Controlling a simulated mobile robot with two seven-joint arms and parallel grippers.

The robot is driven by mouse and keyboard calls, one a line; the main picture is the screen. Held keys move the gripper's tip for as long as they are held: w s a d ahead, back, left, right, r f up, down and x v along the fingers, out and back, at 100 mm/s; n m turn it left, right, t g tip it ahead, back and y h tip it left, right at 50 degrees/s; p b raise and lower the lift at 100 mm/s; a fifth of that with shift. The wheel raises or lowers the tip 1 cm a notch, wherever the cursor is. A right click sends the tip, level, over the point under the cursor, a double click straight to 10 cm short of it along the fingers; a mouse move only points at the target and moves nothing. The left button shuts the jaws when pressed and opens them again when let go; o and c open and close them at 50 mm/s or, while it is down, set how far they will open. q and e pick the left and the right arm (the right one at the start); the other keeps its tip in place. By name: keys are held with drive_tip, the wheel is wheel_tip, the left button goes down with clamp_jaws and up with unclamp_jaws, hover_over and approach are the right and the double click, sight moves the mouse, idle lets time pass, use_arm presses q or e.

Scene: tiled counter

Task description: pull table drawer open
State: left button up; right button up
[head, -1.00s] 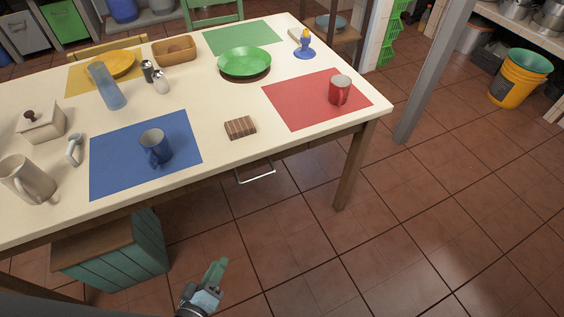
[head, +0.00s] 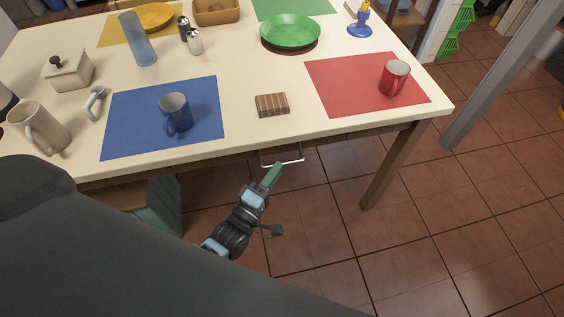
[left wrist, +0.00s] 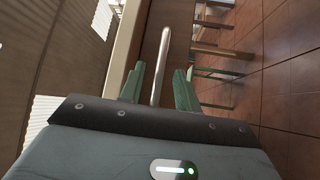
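The table (head: 250,135) has a cream top, and a pale metal bar handle (head: 291,161) of its drawer shows below the front edge. In the left wrist view the handle (left wrist: 161,62) runs lengthwise between my two green fingers, beside a wooden front (left wrist: 128,45). My left gripper (head: 273,175) is at the handle in the head view. My left gripper (left wrist: 159,88) is open, with a gap on each side of the bar. The drawer's front is mostly hidden under the tabletop in the head view. My right gripper is not in view.
On the table stand a blue mug (head: 175,114), a striped block (head: 272,105), a red mug (head: 394,77) and a green plate (head: 290,30). A table leg (head: 392,165) stands right of the handle. The tiled floor in front is clear there.

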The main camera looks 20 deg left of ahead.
use_arm(q)
drive_tip(key=shift+x, duration=1.85)
clamp_jaws()
